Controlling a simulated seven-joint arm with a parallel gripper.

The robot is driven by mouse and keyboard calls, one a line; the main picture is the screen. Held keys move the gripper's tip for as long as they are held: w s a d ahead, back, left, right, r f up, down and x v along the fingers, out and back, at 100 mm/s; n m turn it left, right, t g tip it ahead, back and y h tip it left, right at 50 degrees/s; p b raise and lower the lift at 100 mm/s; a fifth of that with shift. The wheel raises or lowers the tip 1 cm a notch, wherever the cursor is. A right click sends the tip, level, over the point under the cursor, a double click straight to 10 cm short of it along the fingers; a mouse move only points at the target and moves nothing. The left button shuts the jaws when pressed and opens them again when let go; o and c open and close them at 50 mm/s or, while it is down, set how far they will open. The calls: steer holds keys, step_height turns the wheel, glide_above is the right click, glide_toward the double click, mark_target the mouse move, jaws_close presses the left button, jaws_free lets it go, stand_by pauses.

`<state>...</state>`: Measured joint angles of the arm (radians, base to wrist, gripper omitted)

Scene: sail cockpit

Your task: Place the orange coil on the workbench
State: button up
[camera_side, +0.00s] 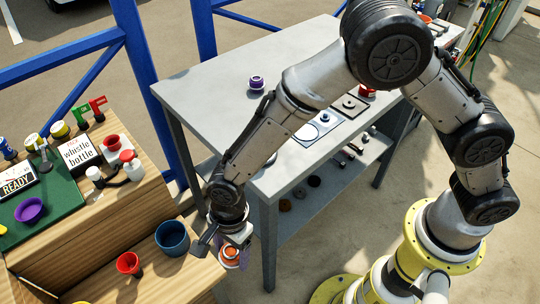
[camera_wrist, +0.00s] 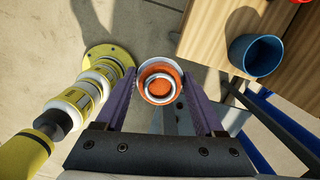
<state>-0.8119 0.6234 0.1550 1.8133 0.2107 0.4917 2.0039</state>
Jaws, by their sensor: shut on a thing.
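The orange coil (camera_side: 231,254) is held in my gripper (camera_side: 230,250), low at the bottom middle of the side view. In the wrist view the coil (camera_wrist: 160,86) shows as an orange round piece with a pale ring, between the purple fingers of my gripper (camera_wrist: 160,95). The grey workbench (camera_side: 215,90) stands behind and right of the gripper in the side view. The gripper hangs outside the workbench, in front of its near left corner, beside the wooden bench's right edge. The coil's underside is hidden.
A purple coil (camera_side: 257,83) stands on the workbench, with clear grey top around it. Dark and pale square plates (camera_side: 318,128) lie near its front edge, partly behind my arm. A blue cup (camera_side: 172,238) and a red cup (camera_side: 129,264) stand on the wooden bench (camera_side: 185,275).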

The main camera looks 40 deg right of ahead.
step_height(320, 180, up, 24)
steer(key=w+d+m, duration=0.3)
steer(key=w+d, duration=0.3)
steer(key=d, duration=0.3)
steer(key=w+d+m+t, duration=0.1)
steer(key=w+d+m, duration=0.2)
steer(key=w+d, duration=0.5)
steer(key=w+d+m, duration=0.3)
steer(key=w+d, duration=0.1)
steer(key=d, duration=0.7)
glide_above(233, 117)
steer(key=s, duration=0.1)
step_height(233, 117, down, 14)
steer(key=shift+d, duration=0.15)
steer(key=shift+w+f, duration=0.35)
steer(key=shift+f, duration=1.7)
steer(key=shift+f, duration=0.15)
